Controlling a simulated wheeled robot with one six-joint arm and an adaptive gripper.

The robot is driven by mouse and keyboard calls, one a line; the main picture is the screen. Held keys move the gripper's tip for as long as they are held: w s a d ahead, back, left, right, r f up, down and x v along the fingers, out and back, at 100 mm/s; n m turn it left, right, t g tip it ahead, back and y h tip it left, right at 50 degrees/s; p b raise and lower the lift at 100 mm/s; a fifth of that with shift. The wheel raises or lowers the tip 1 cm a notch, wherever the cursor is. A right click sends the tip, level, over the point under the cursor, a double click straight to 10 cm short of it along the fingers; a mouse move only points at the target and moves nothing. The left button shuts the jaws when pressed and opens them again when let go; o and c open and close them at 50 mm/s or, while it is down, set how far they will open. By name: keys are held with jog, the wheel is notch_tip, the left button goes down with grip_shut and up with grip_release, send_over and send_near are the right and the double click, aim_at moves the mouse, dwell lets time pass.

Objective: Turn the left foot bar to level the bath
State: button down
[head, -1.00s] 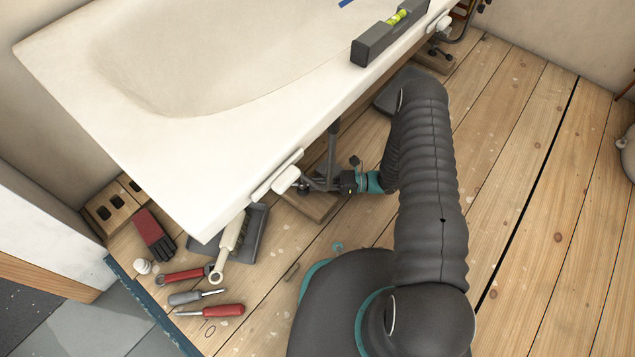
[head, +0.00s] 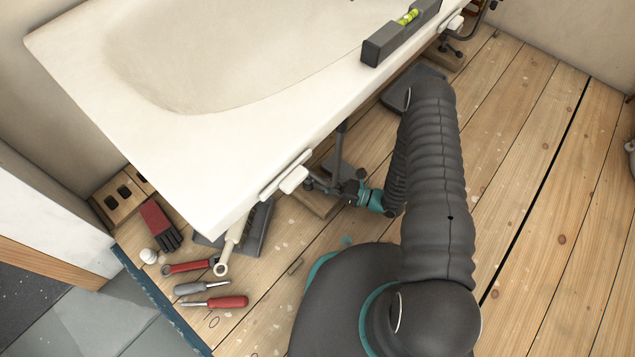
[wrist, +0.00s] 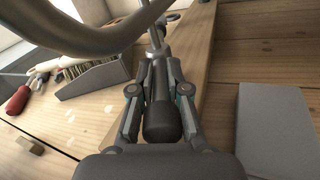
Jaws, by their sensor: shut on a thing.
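The white bath (head: 110,145) fills the upper left of the head view. A dark spirit level (head: 385,48) with a yellow-green vial lies on its near rim; the bubble is too small to read. Under the rim, my gripper (head: 346,190) is at the left foot, shut on its dark foot bar (head: 322,187). In the wrist view my gripper (wrist: 160,85) has its fingers on both sides of the bar, whose rounded dark end (wrist: 162,120) sticks out towards the camera. The fingers hide part of the bar.
A wooden board (head: 318,205) lies under the foot. A grey tray (head: 258,228), red-handled tools (head: 228,302) and a red-black glove (head: 157,222) lie at left. A grey block (wrist: 275,130) is right of my gripper in the wrist view.

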jog(key=shift+r, duration=0.1)
jog(key=c, duration=1.2)
grip_release()
jog(key=shift+o, duration=0.2)
jog(key=shift+d, duration=0.1)
jog(key=v, duration=1.1)
jog(key=shift+s+d, duration=0.2)
jog(key=shift+d, duration=0.2)
